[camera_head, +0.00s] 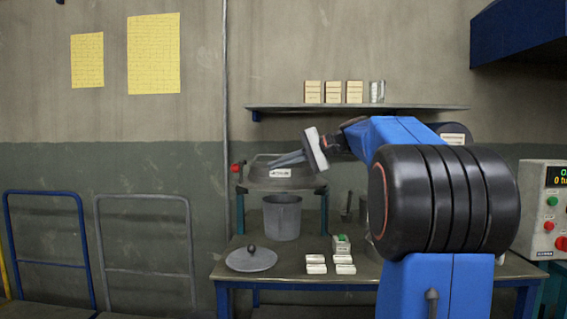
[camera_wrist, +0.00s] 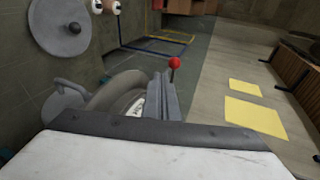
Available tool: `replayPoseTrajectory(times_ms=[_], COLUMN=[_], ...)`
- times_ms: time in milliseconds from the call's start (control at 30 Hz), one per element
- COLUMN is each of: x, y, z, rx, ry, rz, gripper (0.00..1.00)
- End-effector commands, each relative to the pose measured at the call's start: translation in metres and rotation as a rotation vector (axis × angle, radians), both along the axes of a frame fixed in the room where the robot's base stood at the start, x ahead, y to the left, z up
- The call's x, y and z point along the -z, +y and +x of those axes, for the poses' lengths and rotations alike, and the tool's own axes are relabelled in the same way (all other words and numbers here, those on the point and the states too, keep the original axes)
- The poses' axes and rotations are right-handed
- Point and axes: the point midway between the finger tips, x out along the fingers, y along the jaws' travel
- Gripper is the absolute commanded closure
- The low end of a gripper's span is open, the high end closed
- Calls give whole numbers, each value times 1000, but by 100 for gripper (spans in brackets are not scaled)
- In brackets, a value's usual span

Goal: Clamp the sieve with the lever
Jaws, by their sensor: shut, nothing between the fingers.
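The grey round sieve (camera_head: 262,181) sits on a blue-legged stand at the back of the bench. It also shows in the wrist view (camera_wrist: 107,90), partly hidden by my gripper. The lever's red knob (camera_head: 236,168) is at the sieve's left side. In the wrist view the red knob (camera_wrist: 174,62) appears just beyond my fingertips. My gripper (camera_head: 273,162) is shut and empty, its fingers pointing left across the sieve, apart from the knob. The shut fingers also show in the wrist view (camera_wrist: 168,94). Whether they touch the sieve I cannot tell.
A grey pot (camera_head: 283,218) stands below the sieve. A round lid (camera_head: 251,260) and several small white blocks (camera_head: 316,264) lie on the bench (camera_head: 300,277). A shelf (camera_head: 290,108) with boxes is above. A control box (camera_head: 540,215) stands at right. Trolley frames stand left.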

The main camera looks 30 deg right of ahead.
Motion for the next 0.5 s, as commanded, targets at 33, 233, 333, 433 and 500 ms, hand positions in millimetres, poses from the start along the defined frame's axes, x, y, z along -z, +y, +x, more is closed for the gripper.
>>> replayPoseTrajectory(times_ms=[33, 233, 333, 433, 500], x=[4, 17, 23, 18, 16], y=[7, 30, 40, 49, 55], z=[6, 29, 39, 49, 55], rx=[-5, -5, -4, -3, -3], ry=[1, 2, 2, 1, 1], rz=[1, 1, 0, 1, 1], gripper=[100, 100, 100, 100, 100])
